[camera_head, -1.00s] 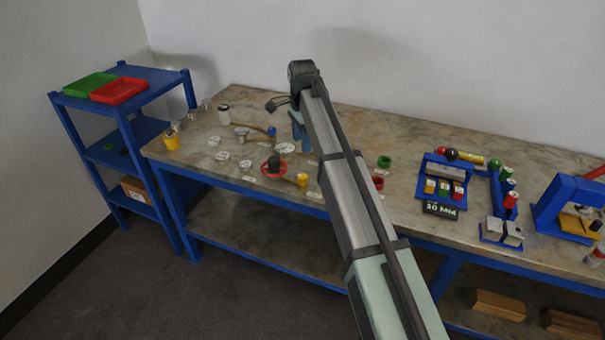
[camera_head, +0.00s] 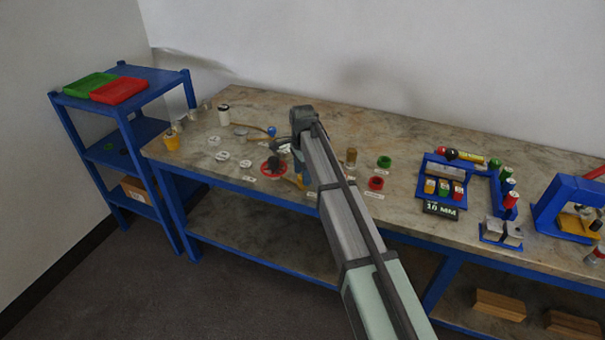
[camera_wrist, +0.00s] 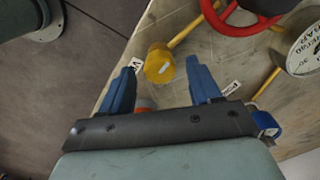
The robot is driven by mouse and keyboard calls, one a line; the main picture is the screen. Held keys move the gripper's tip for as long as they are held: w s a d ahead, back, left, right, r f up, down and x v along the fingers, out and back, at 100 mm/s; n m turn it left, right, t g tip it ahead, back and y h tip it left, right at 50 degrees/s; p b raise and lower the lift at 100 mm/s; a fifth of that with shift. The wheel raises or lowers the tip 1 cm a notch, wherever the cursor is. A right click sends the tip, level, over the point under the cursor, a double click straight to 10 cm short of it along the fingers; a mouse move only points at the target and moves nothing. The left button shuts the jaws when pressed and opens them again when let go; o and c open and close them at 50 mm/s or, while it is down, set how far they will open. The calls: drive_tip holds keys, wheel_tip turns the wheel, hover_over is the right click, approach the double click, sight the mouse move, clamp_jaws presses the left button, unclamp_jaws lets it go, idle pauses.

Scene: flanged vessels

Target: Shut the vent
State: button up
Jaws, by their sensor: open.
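My gripper (camera_wrist: 160,72) is open, its two blue fingers spread apart. A yellow knob-like piece (camera_wrist: 159,65) with a yellow rod lies in the picture just beyond and between the fingertips, and nothing is visibly held. I cannot tell its distance from the fingers, or which part is the vent. A red handwheel (camera_wrist: 240,22) is beyond it at the top of the wrist view. In the head view the gripper (camera_head: 283,148) hangs over the bench near the red wheel (camera_head: 272,170), partly hidden by my arm. The yellow piece (camera_head: 299,182) shows beside the arm.
A round dial-like part (camera_wrist: 305,48) and a blue piece (camera_wrist: 266,124) are to the right in the wrist view.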

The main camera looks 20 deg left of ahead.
drive_tip(key=shift+f, duration=0.35)
drive_tip(key=c, duration=1)
